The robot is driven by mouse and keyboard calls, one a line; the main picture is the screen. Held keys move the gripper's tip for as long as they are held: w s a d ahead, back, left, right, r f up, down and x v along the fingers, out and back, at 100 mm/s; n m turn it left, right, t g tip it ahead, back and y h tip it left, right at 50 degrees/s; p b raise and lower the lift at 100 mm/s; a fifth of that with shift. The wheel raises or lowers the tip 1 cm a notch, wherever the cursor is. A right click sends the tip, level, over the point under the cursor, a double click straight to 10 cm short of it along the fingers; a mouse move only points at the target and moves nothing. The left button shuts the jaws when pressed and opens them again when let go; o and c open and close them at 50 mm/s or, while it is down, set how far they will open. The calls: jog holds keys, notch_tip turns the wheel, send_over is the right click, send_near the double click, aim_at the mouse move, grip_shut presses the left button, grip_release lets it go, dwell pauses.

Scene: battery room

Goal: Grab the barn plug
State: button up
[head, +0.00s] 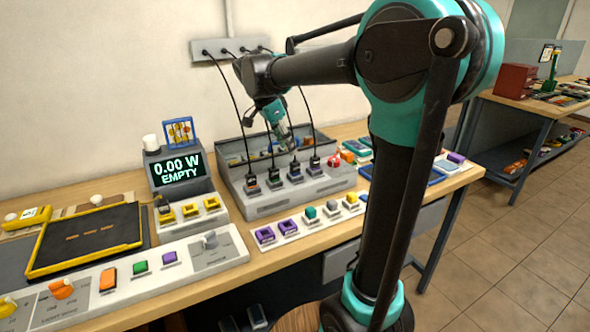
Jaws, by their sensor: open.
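Several dark plugs on black cables stand in a row on the grey console on the workbench. From the left they include a first plug (253,186), a second (273,178), a third (294,170) and a fourth (314,160). Their labels are too small to read, so I cannot tell which is the barn plug. My gripper (287,143) is open, pointing down above and behind the row near the middle plugs. It appears empty and apart from them. My forearm hides part of the cables.
The cables hang from a wall strip (232,47). A display (180,170) reading "0.00 W EMPTY" stands left of the console. A switch panel (150,266) and a strip of coloured blocks (310,220) lie in front. A red knob (334,162) sits at the console's right.

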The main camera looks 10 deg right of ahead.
aim_at(294, 162)
jog(key=shift+x, duration=4.3)
jog(key=shift+s+a, duration=0.1)
jog(key=shift+s, duration=0.05)
grip_shut()
